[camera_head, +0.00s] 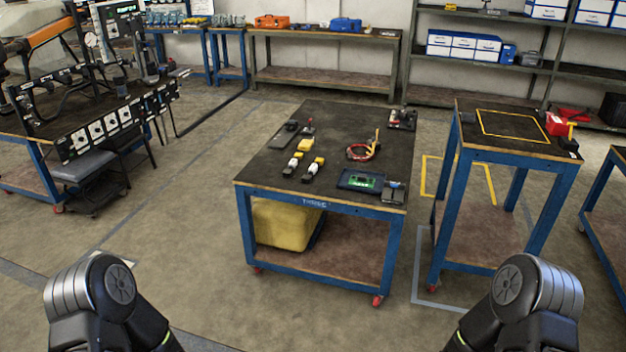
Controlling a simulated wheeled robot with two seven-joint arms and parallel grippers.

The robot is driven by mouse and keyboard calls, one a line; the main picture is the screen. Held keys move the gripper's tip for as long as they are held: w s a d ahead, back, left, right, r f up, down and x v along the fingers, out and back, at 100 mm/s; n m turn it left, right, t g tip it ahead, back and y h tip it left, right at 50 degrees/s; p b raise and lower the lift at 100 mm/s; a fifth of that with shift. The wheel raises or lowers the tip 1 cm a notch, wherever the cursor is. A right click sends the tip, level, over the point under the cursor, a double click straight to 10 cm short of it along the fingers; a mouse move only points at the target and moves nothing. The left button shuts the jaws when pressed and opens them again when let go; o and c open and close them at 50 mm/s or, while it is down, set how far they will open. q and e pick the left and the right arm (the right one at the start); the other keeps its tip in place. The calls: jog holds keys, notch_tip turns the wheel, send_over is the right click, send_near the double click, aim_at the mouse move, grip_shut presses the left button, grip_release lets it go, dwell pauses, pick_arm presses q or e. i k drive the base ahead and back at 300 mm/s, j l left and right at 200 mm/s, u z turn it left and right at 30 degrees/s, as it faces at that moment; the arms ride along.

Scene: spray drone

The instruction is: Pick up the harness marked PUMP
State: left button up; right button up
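A coiled red and yellow cable (361,151) lies on the dark top of the middle workbench (335,115), right of its centre. It looks like a harness, but no PUMP marking is readable at this size. Only rounded black joints of my two arms show at the bottom left and bottom right. Both my grippers are out of view, so I cannot see what they hold. The bench stands ahead of my arms, well apart from them.
Yellow-and-white items (313,168), a green-screened device (361,181) and a dark box (402,119) share the bench. A narrower table (512,128) with a yellow outline stands to its right. A cluttered test bench (100,130) stands left. The floor (170,215) between is clear.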

aim_at(306, 179)
jog(key=i+z, duration=0.1)
jog(key=z, duration=0.35)
jog(key=i+j+z, duration=0.35)
jog(key=i, duration=0.3)
jog(key=i+j+z, duration=0.3)
jog(key=i+j, duration=1.2)
jog(key=j, duration=0.2)
jog(key=l+z, duration=0.05)
